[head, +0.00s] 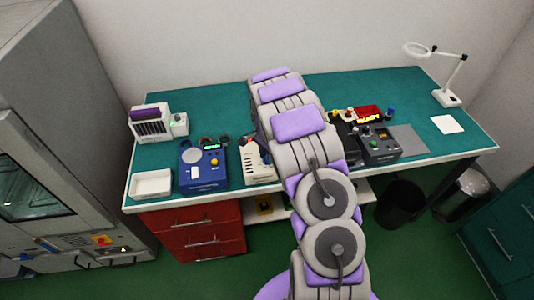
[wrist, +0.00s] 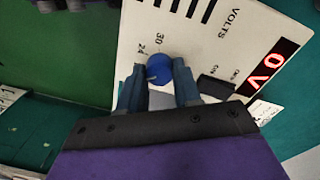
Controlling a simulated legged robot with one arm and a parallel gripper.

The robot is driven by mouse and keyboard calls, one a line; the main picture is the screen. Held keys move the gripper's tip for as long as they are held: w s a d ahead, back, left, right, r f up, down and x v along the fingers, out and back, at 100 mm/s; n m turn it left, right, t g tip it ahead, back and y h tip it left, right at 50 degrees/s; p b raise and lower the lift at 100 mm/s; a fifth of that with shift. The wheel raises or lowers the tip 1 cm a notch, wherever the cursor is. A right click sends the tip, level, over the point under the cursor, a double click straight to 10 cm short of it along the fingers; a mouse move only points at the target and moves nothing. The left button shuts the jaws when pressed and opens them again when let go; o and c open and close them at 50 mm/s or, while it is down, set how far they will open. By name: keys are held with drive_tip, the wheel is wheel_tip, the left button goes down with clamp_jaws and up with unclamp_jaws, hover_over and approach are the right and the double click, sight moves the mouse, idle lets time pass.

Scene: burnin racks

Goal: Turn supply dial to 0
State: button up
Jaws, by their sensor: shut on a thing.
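The supply is a white box with a panel marked VOLTS (wrist: 235,45), seen close in the wrist view. Its round blue dial (wrist: 159,67) has the marks 24 and 30 beside it; the other scale marks are hidden. The red display (wrist: 270,72) reads 0 V. My gripper (wrist: 158,78) has one finger on each side of the dial and is shut on it. The dial's pointer direction is not clear. In the head view, a cream box (head: 257,165) left of my arm appears to be this supply; my gripper is hidden there.
A black rocker switch (wrist: 216,87) sits right of the dial. On the green bench (head: 380,88) are a blue instrument (head: 203,172), a white tray (head: 151,184), a purple-topped rack (head: 150,123), a dark tester (head: 379,145) and a magnifier lamp (head: 448,97).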

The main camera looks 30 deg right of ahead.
drive_tip(key=n+p, duration=0.1)
drive_tip(key=n, duration=0.2)
drive_tip(key=shift+w+a+r+n, duration=0.1)
drive_tip(key=shift+n, duration=0.3)
drive_tip(key=n+p, duration=0.1)
drive_tip(key=n, duration=0.2)
drive_tip(key=shift+n, duration=0.3)
drive_tip(key=n, duration=0.3)
drive_tip(key=shift+n+p, duration=0.3)
drive_tip(key=shift+p, duration=0.1)
drive_tip(key=shift+n+t+p, duration=0.3)
drive_tip(key=shift+n+p, duration=0.05)
drive_tip(key=shift+n, duration=1.55)
drive_tip(key=o, duration=1.1)
drive_tip(key=shift+c, duration=0.2)
